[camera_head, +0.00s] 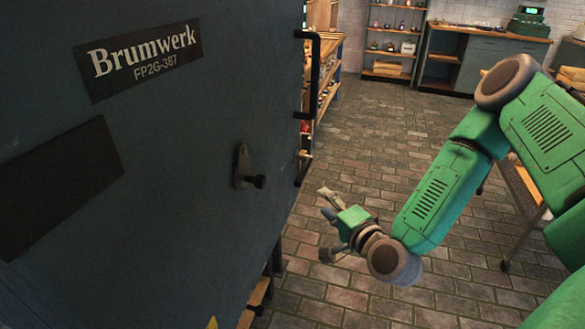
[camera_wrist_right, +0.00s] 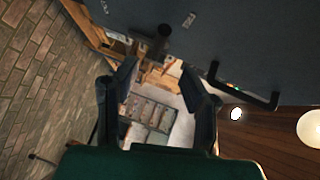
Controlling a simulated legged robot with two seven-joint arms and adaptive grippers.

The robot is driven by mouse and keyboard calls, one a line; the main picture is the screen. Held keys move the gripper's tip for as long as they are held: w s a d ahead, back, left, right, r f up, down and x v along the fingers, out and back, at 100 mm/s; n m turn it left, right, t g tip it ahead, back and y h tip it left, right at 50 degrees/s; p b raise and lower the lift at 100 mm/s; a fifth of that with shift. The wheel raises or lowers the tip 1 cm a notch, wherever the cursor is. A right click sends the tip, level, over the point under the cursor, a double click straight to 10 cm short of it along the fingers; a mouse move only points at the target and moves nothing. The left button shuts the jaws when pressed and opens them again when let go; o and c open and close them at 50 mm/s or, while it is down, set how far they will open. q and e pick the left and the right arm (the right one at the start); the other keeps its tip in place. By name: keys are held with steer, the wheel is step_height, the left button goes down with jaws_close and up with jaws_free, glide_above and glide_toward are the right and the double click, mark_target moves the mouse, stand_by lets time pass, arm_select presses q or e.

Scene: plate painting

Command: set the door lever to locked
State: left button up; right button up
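The dark grey door (camera_head: 190,200) fills the left of the head view and carries a Brumwerk nameplate. The door lever (camera_head: 243,163) is a small metal lever on its face, roughly upright and slightly tilted, with a dark knob (camera_head: 257,181) at its lower end. I cannot tell its locked or unlocked marking. My right gripper (camera_head: 327,224) is open and empty, to the right of and below the lever, apart from it. In the wrist view its two dark fingers (camera_wrist_right: 160,97) are spread with nothing between them. My left gripper is not in view.
A black bar handle (camera_head: 313,80) stands out at the door's right edge; a bar handle also shows in the wrist view (camera_wrist_right: 240,90). Shelves (camera_head: 391,40) and a workbench (camera_head: 490,33) stand at the back. The brick floor (camera_head: 400,130) has open room.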

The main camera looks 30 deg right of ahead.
glide_toward(301, 177)
steer(key=w+d+f, duration=0.2)
steer(key=w, duration=0.5)
steer(key=w+a, duration=0.1)
steer(key=w, duration=0.2)
steer(key=shift+w+f+b, duration=0.15)
steer(key=shift+w+b, duration=0.15)
steer(key=shift+w+d+f, duration=0.15)
steer(key=shift+d, duration=0.25)
steer(key=shift+w+d+f, duration=0.15)
steer(key=shift+d, duration=0.2)
steer(key=shift+a+r, duration=0.15)
steer(key=shift+a, duration=0.2)
steer(key=c, duration=0.8)
steer(key=shift+a, duration=0.25)
jaws_close()
steer(key=shift+d, duration=0.15)
